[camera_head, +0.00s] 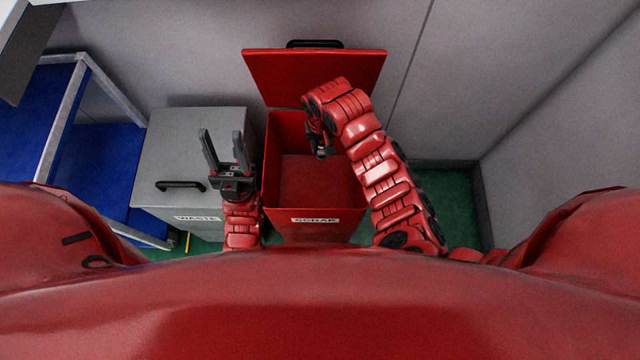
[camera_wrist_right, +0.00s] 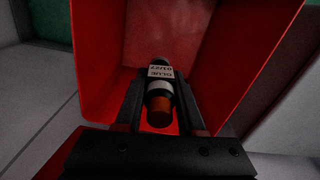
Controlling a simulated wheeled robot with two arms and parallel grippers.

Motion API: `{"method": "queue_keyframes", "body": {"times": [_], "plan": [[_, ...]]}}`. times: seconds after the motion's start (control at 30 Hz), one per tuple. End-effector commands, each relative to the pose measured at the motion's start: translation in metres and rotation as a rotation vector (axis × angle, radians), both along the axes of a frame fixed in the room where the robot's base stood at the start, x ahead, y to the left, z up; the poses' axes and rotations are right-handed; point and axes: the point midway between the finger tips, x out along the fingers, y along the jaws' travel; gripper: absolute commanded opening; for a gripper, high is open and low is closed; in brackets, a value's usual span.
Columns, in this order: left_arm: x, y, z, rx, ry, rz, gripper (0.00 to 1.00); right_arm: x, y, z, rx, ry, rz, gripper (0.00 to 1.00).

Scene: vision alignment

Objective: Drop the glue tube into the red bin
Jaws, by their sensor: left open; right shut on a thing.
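The red bin (camera_head: 315,225), labelled SCRAP, stands in the middle of the head view with its lid (camera_head: 262,75) raised at the back. My right gripper (camera_head: 322,150) is over the bin's opening, partly hidden by its own arm. In the right wrist view my right gripper (camera_wrist_right: 159,118) is shut on the glue tube (camera_wrist_right: 160,72), which has a white label, a dark body and an orange end. The bin's red inside (camera_wrist_right: 130,30) shows beyond the tube. My left gripper (camera_head: 222,150) is open and empty, left of the bin, above the grey bin's lid.
A grey bin (camera_head: 190,140) labelled WASTE, with its lid shut, stands just left of the red bin. A blue-shelved frame (camera_head: 60,130) is at the far left. Grey walls close off the back and right. Green floor (camera_head: 450,195) shows right of the red bin.

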Motion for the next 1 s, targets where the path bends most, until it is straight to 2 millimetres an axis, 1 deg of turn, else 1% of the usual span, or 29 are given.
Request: {"method": "queue_keyframes", "body": {"times": [0.1,0.13,0.27,0.3,0.33,0.63,0.77,0.87,1.0], "plan": [[0.0,0.0,0.001,0.0,0.0,0.0,0.5,0.0,0.0,0.001,0.0,-0.001,0.0,0.0],[0.0,0.0,0.001,0.0,0.0,0.0,0.5,0.0,0.0,0.001,0.0,-0.001,0.0,0.4],[0.0,0.0,0.001,0.0,0.0,0.0,0.5,0.0,0.0,0.001,0.0,-0.001,0.0,0.63],[0.0,0.0,0.001,0.0,0.0,0.0,0.5,0.0,0.0,0.001,0.0,-0.001,0.0,0.71],[0.0,0.0,0.001,0.0,0.0,0.0,0.5,0.0,0.0,0.001,0.0,-0.001,0.0,0.73],[0.0,0.0,0.001,0.0,0.0,0.0,0.5,0.0,0.0,0.002,0.0,-0.001,0.0,0.73],[0.0,0.0,-0.001,0.0,0.0,0.0,0.5,0.001,0.001,0.011,0.002,-0.003,0.002,0.73],[0.0,0.0,-0.003,0.0,0.0,0.0,0.5,0.002,0.0,0.026,0.003,-0.006,0.0,0.73],[0.0,0.0,0.004,0.0,0.0,0.0,0.5,0.002,0.0,0.066,0.001,-0.007,0.0,0.73]]}}
